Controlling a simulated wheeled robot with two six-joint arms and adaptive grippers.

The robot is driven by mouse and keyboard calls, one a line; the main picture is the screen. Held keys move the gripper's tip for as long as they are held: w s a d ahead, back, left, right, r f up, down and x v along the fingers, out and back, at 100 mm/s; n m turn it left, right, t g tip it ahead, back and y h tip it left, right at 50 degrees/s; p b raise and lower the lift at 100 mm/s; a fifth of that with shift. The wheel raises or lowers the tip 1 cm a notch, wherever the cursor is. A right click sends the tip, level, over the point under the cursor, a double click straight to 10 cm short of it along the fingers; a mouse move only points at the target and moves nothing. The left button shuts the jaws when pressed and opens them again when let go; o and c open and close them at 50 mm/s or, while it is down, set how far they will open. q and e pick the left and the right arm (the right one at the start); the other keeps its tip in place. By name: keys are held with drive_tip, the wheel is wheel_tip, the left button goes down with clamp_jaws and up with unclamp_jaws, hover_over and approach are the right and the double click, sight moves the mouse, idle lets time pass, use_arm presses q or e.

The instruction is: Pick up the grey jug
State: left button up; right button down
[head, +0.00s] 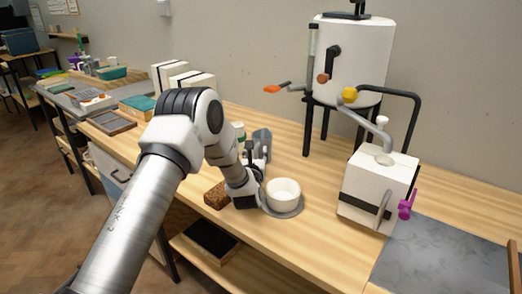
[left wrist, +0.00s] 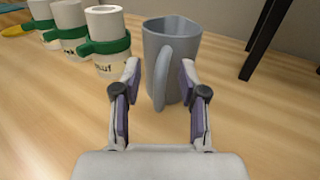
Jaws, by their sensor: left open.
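The grey jug (left wrist: 178,50) stands upright on the wooden bench in the left wrist view, its handle towards my gripper. In the head view the jug (head: 262,140) is partly hidden behind my left arm and gripper. My left gripper (left wrist: 160,75) is open, with its fingers on either side of the jug's handle. I cannot tell whether the fingers touch it. My left gripper also shows in the head view (head: 257,155). My right gripper is in neither view.
Several white cups with green bands (left wrist: 107,40) stand left of the jug. A white bowl (head: 283,192) on a grey disc and a brown block (head: 216,195) sit near my left wrist. A white tank (head: 352,60) on black legs and a white machine (head: 375,185) stand to the right.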

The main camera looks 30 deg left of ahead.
use_arm(q)
clamp_jaws()
drive_tip(key=shift+w, duration=0.1)
drive_tip(key=shift+r, duration=0.1)
